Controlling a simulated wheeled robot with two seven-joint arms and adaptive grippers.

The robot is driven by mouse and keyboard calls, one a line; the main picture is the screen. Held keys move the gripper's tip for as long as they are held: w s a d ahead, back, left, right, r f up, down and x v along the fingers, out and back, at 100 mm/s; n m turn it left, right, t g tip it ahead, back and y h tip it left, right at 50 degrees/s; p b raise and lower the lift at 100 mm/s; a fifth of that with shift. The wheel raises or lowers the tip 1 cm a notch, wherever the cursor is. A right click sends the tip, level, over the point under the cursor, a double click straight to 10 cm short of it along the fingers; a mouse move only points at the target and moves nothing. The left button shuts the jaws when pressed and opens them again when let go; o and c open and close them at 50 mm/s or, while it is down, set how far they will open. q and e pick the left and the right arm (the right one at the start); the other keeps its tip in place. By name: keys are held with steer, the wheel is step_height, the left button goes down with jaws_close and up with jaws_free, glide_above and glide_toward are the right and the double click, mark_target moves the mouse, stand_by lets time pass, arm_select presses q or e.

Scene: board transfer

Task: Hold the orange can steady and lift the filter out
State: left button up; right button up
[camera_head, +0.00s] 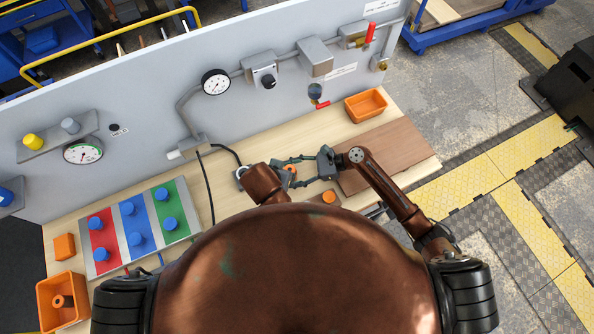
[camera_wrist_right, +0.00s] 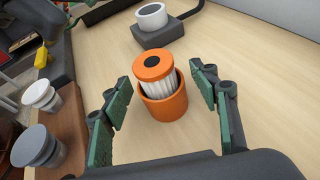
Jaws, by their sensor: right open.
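The orange can (camera_wrist_right: 163,108) stands on the wooden bench in the right wrist view. The filter (camera_wrist_right: 153,70), with an orange cap, a dark centre and a white pleated body, sits in it, its upper part above the rim. In the head view the can (camera_head: 290,170) is small and partly covered. My right gripper (camera_wrist_right: 160,82) is open, its green-padded fingers on either side of the can and filter with gaps showing; it also shows in the head view (camera_head: 298,171). My left gripper (camera_head: 281,178) is beside the can, mostly hidden by its own arm; its jaws are unclear.
A white ring on a dark base (camera_wrist_right: 151,22) stands behind the can. Grey-white knobbed pieces (camera_wrist_right: 38,146) stand on a brown block at left. An orange bin (camera_head: 366,105) and a brown board (camera_head: 400,150) lie to the right. A coloured panel (camera_head: 122,218) is at left.

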steer(key=shift+x, duration=2.3)
steer(key=c, duration=1.4)
jaws_close()
